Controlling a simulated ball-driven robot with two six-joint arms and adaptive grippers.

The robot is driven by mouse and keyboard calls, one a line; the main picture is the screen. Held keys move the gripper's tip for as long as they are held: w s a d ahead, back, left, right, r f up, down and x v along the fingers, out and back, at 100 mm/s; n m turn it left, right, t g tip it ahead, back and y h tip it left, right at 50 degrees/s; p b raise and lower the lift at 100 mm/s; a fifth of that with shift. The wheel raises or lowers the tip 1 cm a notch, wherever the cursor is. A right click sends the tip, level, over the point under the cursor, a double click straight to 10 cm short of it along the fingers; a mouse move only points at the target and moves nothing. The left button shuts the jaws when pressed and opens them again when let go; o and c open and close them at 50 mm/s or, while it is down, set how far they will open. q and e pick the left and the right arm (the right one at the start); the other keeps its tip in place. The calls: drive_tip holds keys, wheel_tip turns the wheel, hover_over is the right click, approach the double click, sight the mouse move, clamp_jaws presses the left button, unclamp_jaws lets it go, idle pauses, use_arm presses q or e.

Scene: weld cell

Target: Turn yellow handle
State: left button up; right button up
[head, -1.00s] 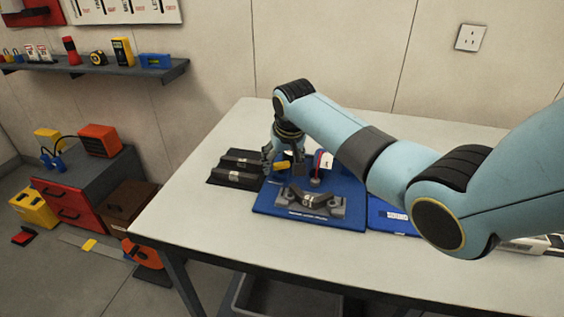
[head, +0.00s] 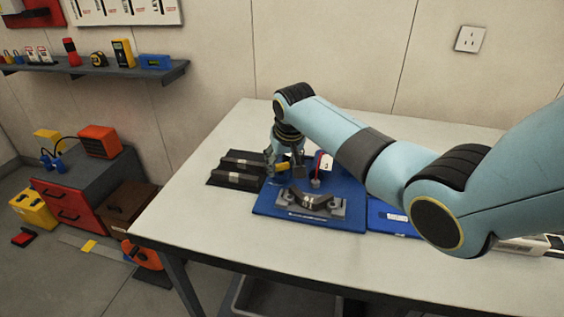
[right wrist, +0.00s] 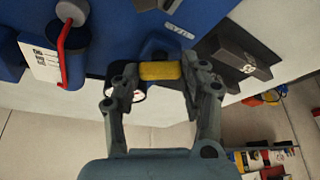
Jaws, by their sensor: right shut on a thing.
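The yellow handle (head: 281,167) shows beside my right gripper on the blue fixture board (head: 268,206). In the right wrist view the yellow handle (right wrist: 160,71) lies crosswise between the two fingers of my right gripper (right wrist: 158,80). My right gripper (head: 270,160) is shut on it, coming down from above. The handle's mount is partly hidden by the fingers. My left gripper is not in view.
A grey clamp block with a curved metal part (head: 308,202) sits at the board's front. Black blocks (head: 236,178) lie to the left. A red-handled item with a white tag (head: 325,162) stands just right of the gripper. The table's front left (head: 190,225) is clear.

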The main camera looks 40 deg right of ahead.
drive_tip(key=n+y+p, duration=0.1)
drive_tip(key=n, duration=0.1)
drive_tip(key=shift+d+r+n+p, duration=0.1)
drive_tip(key=shift+d+n+p, duration=0.05)
drive_tip(key=shift+n+p, duration=0.2)
drive_tip(key=n+y, duration=0.1)
drive_tip(key=n, duration=0.1)
drive_tip(key=shift+d+n, duration=0.1)
drive_tip(key=shift+n, duration=0.25)
drive_tip(key=n+y, duration=0.1)
drive_tip(key=n, duration=0.1)
drive_tip(key=shift+d+n+b, duration=0.1)
drive_tip(key=shift+n+b, duration=0.2)
drive_tip(key=shift+b, duration=0.1)
drive_tip(key=shift+w+n+g+y+b, duration=0.15)
drive_tip(key=shift+n+y+b, duration=0.25)
drive_tip(key=shift+n, duration=0.45)
drive_tip(key=shift+s+n+g+y+b, duration=0.1)
drive_tip(key=shift+n+g+y+b, duration=0.1)
drive_tip(key=shift+n+b, duration=0.5)
drive_tip(key=shift+n, duration=0.35)
drive_tip(key=o, duration=1.2)
drive_tip(key=shift+w, duration=0.1)
drive_tip(key=shift+c, duration=0.2)
